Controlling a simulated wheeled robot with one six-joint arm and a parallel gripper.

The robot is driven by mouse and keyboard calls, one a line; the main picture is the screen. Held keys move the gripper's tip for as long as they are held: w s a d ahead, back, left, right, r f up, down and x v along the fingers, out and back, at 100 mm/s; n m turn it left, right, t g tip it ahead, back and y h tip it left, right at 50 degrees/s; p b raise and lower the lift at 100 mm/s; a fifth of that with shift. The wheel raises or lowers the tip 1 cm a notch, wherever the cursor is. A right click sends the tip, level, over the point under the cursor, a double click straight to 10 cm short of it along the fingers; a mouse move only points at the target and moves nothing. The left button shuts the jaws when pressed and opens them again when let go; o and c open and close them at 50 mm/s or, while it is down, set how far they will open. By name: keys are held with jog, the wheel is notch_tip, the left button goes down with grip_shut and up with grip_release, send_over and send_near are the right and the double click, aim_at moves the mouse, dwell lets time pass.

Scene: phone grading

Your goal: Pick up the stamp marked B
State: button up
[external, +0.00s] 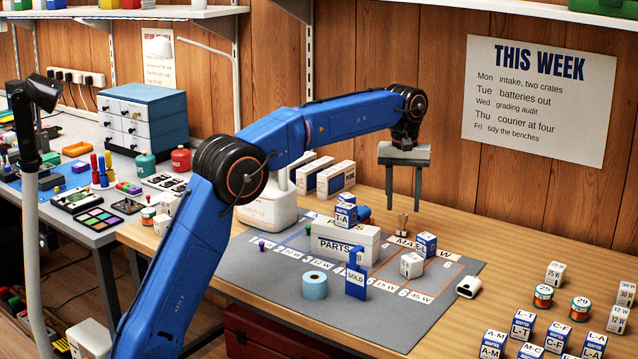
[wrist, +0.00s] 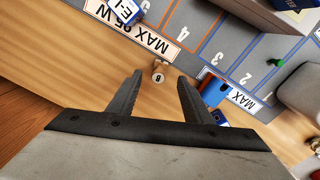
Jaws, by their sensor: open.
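The stamp marked B (wrist: 159,72) is a small wooden stamp with a B on its top. In the wrist view it stands just beyond my fingertips, between their lines, next to the mat's edge. In the external view the stamp (external: 402,224) stands on the bench behind the mat, below and near my gripper. My gripper (external: 404,207) hangs pointing down with its two fingers apart and nothing between them. The wrist view shows both fingers of my gripper (wrist: 158,85) spread, with the stamp apart from them.
A grey mat (external: 262,275) with numbered lanes carries a white PARTS box (external: 345,246), a blue SOLD tag (external: 356,277), a light blue roll (external: 315,285) and small cubes. A blue-and-white cube (external: 426,244) stands near the stamp. Bare bench lies right of the stamp.

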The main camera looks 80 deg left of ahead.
aim_at(403, 215)
jog(key=shift+w+a+f, duration=0.1)
jog(key=shift+f, duration=1.45)
jog(key=shift+w+a+f, duration=0.1)
jog(key=shift+f, duration=1.4)
jog(key=shift+c, duration=0.3)
grip_shut()
